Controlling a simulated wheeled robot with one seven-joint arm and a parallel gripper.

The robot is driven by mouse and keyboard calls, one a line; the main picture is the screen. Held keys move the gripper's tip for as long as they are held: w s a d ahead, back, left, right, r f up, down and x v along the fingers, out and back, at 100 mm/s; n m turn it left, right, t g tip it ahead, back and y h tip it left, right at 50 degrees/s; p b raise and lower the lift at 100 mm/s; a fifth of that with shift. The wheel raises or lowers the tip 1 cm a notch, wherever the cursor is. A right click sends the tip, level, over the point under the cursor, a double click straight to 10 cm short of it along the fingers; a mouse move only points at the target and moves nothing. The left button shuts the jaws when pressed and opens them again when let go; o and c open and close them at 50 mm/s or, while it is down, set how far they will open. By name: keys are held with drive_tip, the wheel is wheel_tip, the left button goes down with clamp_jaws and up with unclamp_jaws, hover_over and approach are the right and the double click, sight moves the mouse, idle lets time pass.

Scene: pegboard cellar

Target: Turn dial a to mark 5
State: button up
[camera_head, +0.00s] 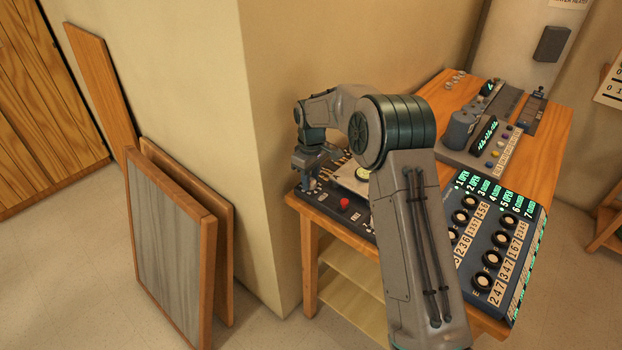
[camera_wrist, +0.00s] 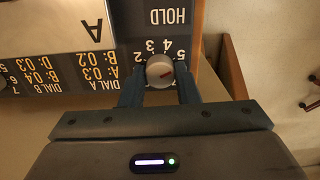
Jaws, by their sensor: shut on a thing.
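My gripper (camera_wrist: 160,88) is shut on the dial, with a finger on either side. In the head view my gripper (camera_head: 311,168) is over the left end of the dark panel (camera_head: 362,227), and the dial is hidden there.
The word HOLD (camera_wrist: 168,17) is printed beyond the dial. A label strip (camera_wrist: 80,68) lists dial settings. In the head view a red button (camera_head: 343,204) is close to my gripper. A panel of black knobs (camera_head: 492,258) stands on the wooden table (camera_head: 545,132); a wall rises behind my gripper.

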drive_tip(key=shift+r+n, duration=0.1)
drive_tip(key=shift+n, duration=0.4)
drive_tip(key=o, duration=1)
drive_tip(key=shift+c, duration=0.2)
wheel_tip(320, 180, up, 14)
drive_tip(key=b, duration=0.1)
drive_tip(key=shift+w, duration=0.1)
